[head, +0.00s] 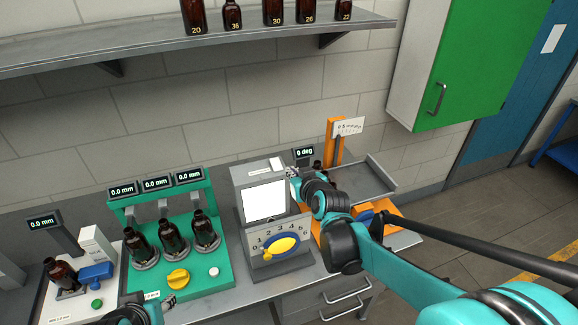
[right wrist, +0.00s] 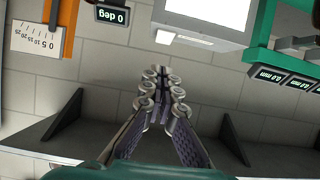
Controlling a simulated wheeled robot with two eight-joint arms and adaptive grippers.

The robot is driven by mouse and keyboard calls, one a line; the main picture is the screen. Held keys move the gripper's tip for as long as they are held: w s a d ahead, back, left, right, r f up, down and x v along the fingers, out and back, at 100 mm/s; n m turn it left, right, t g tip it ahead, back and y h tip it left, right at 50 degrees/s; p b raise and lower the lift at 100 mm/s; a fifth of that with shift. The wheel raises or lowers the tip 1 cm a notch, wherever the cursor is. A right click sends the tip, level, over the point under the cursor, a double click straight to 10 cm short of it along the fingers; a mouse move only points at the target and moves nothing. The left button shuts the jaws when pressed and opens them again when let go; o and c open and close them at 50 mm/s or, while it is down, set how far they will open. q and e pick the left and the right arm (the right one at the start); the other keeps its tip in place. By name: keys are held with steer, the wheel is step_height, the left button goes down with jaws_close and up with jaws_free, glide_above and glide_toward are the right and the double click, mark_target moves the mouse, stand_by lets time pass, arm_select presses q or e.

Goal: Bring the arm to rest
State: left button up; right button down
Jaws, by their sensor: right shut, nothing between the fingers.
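My right arm comes in from the lower right in the head view. Its gripper (head: 293,172) is at the upper right corner of the grey box with the white screen (head: 264,201). In the right wrist view the right gripper's fingers (right wrist: 163,88) are together with nothing between them. That view is upside down, with the wall behind the fingers. My left gripper (head: 166,301) shows only in part at the bottom of the head view, in front of the green fixture; I cannot tell how its fingers stand.
A green fixture (head: 208,270) holds 3 amber bottles. Another bottle (head: 62,275) stands at the far left. A shelf (head: 150,48) above carries several numbered bottles. An orange post (head: 334,143) stands behind my right arm. A green cabinet (head: 470,60) hangs at upper right.

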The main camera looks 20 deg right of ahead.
mark_target(289, 218)
stand_by(0.4)
steer(key=s+a+f+g+b, duration=0.1)
steer(key=s+f+b, duration=0.1)
steer(key=s, duration=0.1)
steer(key=s+a+f+b, duration=0.1)
steer(key=s+f+b, duration=0.1)
steer(key=s+f, duration=0.1)
steer(key=s+a+f+g+b, duration=0.1)
steer(key=s+f+b, duration=0.2)
steer(key=s, duration=0.1)
steer(key=shift+s+a+g+y, duration=0.15)
steer(key=shift+g+y, duration=0.15)
steer(key=s+f+g+h+b, duration=0.1)
steer(key=s+f+g+b, duration=0.2)
steer(key=s+f+b, duration=0.3)
steer(key=s+f, duration=0.5)
steer(key=s, duration=0.3)
steer(key=shift+s+a+g, duration=0.15)
steer(key=shift+s+g, duration=0.15)
